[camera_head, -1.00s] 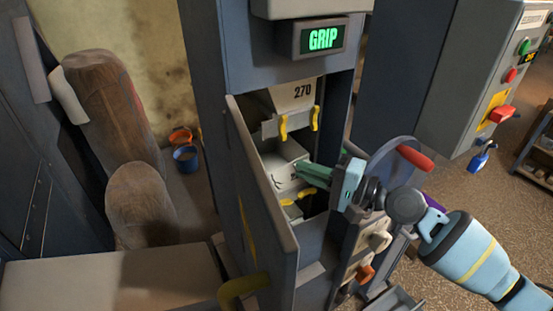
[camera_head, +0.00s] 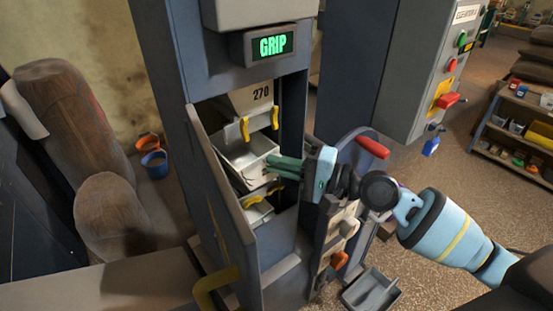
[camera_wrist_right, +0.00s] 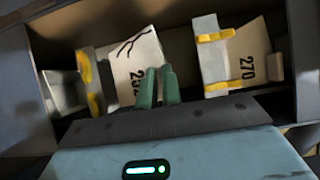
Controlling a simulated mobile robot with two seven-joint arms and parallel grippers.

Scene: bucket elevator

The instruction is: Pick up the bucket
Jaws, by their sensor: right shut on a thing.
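The white bucket (camera_head: 240,152) sits in the open elevator shaft, below a bucket marked 270 (camera_head: 262,94). Its open inside shows in the head view. In the right wrist view the cracked bucket (camera_wrist_right: 138,62), with black crack lines and a partly hidden number, lies at the fingers. My right gripper (camera_head: 274,163) reaches in from the right and is shut on the bucket's near edge. In the right wrist view its green fingers (camera_wrist_right: 158,86) are close together at that edge. The exact contact is partly hidden. My left gripper is not in view.
The open door panel (camera_head: 222,185) stands left of the shaft opening, with a yellow handle (camera_head: 213,287). A lit GRIP display (camera_head: 272,45) is above. A red-handled wheel (camera_head: 372,147) is close beside my right wrist. A grey scoop-like tray (camera_head: 371,291) is below.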

